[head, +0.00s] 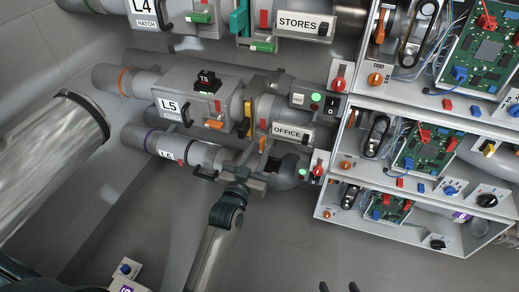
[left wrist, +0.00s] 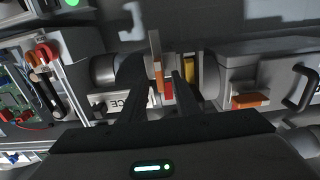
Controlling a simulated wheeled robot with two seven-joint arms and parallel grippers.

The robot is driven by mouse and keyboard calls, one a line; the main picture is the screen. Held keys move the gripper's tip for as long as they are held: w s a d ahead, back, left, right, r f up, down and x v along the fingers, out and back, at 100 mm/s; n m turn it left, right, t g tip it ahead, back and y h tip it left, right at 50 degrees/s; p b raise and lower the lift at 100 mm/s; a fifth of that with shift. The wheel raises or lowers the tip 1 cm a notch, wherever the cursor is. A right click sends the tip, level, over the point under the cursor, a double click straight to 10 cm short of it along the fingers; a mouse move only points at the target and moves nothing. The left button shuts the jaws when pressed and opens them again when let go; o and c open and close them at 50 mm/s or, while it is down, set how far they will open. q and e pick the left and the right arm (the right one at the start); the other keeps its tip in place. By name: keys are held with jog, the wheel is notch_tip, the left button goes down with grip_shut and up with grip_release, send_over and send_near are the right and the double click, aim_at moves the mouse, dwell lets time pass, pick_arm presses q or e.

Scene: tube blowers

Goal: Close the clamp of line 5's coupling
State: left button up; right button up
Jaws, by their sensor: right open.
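Line 5 runs across the head view, with the label L5 (head: 170,106) on its left part and an OFFICE plate (head: 287,132) on its right. Its coupling (head: 253,112) lies between them, with a yellow piece (head: 247,117) and a red tab (head: 262,127). An orange-edged lever (head: 262,144) stands out below the red tab; the left wrist view shows it (left wrist: 155,55) standing off the coupling. My left gripper (head: 243,172) is just below it. Its fingers (left wrist: 163,80) are apart around the lever's near end; contact is unclear. My right gripper (head: 338,287) is open at the bottom edge, empty.
Line L6 (head: 170,155) runs just below, partly behind my left gripper. Line L4 (head: 143,8) is above. Open boxes with green circuit boards (head: 425,150) fill the right. A thick shiny pipe (head: 60,150) crosses at left. The lower middle is free.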

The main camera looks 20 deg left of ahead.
pick_arm(q)
jog(key=shift+w, duration=0.6)
jog(key=shift+c, duration=0.6)
grip_shut()
jog(key=shift+w, duration=0.1)
